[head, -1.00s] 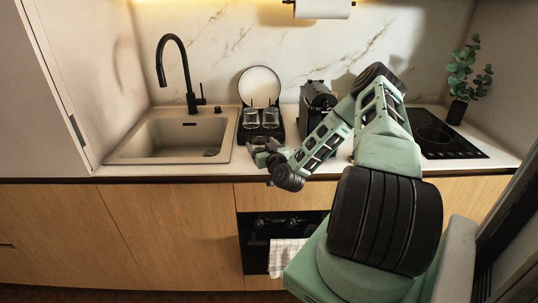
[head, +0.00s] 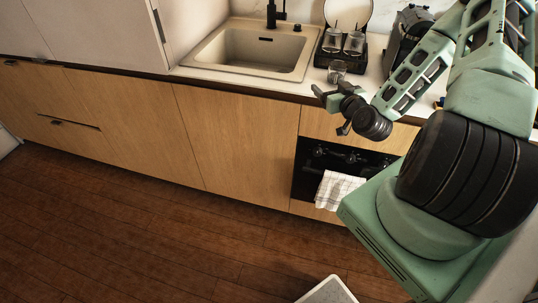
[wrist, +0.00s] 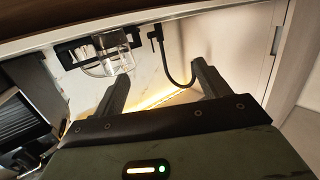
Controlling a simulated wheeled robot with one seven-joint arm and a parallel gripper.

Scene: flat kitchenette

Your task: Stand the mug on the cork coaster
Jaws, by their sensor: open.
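A small clear glass vessel (head: 336,72), likely the mug, stands on the counter near its front edge, in front of the drying rack. My gripper (head: 331,109) is open and empty, at the counter's front edge, just nearer than this vessel in the head view. In the wrist view, which looks upside down, my open gripper (wrist: 161,72) has its two fingers spread, with a clear glass vessel (wrist: 117,60) beyond the left finger. I cannot tell whether a handle shows. No cork coaster can be made out in either view.
A dark rack (head: 360,57) holds two glasses and a white plate behind the vessel. The sink (head: 250,50) lies left. A black machine (head: 405,35) stands right of the rack, partly behind my arm. A checked towel (head: 338,190) hangs on the oven. The floor at left is clear.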

